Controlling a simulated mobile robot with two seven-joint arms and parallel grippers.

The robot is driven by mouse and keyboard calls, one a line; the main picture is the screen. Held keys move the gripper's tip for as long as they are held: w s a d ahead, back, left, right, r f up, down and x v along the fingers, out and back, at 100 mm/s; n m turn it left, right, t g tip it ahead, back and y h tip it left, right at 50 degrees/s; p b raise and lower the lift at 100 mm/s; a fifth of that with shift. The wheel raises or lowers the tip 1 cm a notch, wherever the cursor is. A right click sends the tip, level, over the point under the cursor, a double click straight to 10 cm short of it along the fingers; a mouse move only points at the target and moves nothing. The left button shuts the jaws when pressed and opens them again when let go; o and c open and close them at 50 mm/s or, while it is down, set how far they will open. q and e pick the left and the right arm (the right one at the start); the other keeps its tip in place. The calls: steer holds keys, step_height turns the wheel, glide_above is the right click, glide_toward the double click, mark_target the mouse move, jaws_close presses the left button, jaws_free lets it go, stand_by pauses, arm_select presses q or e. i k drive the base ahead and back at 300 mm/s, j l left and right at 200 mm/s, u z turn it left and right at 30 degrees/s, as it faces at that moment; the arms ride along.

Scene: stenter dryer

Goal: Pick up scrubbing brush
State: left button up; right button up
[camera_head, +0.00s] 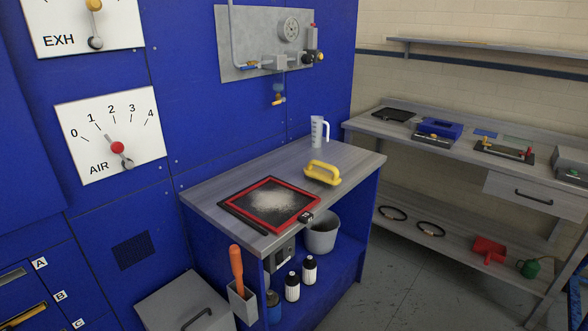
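A yellow object with a looped handle (322,173), which looks like the scrubbing brush, lies on the grey worktop (215,195) of the blue bench. It is right of a red-framed screen (270,204) and in front of a white measuring jug (318,131), apart from both. Its underside is hidden. Neither of my grippers is in view.
A small black device sits at the screen's right corner. An orange handle (237,268) stands in a holder on the bench front. A second bench (460,143) with tools stands right. Floor between is clear.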

mark_target(318, 175)
steer(key=i+l+u, duration=0.3)
steer(key=l+u, duration=0.3)
steer(key=i+l+u, duration=0.15)
steer(key=l+u, duration=0.15)
steer(key=l, duration=0.15)
steer(key=l+u, duration=0.3)
steer(key=i+l, duration=0.05)
steer(key=l, duration=0.1)
